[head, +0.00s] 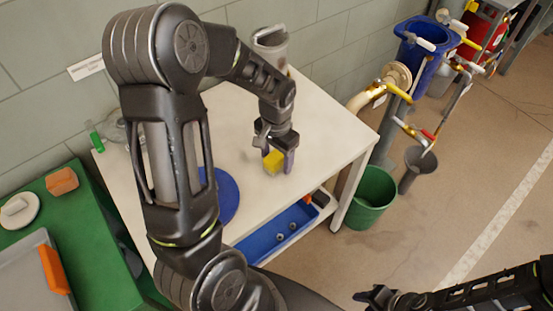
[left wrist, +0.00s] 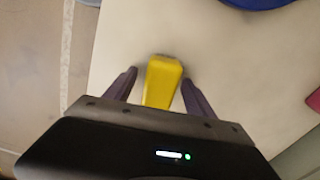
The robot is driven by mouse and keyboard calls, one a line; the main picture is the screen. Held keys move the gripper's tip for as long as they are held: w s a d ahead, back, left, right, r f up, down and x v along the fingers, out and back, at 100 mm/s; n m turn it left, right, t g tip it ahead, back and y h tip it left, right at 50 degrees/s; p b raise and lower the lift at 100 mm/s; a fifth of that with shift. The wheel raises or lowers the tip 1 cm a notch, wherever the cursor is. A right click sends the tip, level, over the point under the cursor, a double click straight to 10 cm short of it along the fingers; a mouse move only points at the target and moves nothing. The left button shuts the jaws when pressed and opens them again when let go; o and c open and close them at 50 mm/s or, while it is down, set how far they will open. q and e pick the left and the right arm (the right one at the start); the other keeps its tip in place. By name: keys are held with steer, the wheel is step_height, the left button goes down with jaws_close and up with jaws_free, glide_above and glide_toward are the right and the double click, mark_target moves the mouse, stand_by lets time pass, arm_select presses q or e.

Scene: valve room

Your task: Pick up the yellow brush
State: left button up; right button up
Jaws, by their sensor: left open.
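The yellow brush (head: 272,161) is on the white table (head: 240,120), near its middle. My left gripper (head: 279,163) is open right at the brush, pointing down. In the left wrist view the yellow brush (left wrist: 162,82) lies between the two spread fingers of my left gripper (left wrist: 159,80), with a gap on each side. Part of the brush is hidden by the gripper in both views. My right gripper (head: 380,297) is at the bottom edge of the head view, away from the table; its jaw state is unclear.
A blue round plate (head: 228,196) lies on the table, partly behind my left arm. A grey container (head: 270,45) stands at the back. A blue tray (head: 262,246) sits below the tabletop. A green bucket (head: 372,198) and pipes with valves stand to the right. A green bench (head: 95,215) is left.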

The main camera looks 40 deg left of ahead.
stand_by(0.4)
arm_select(q)
jaws_close()
stand_by(0.5)
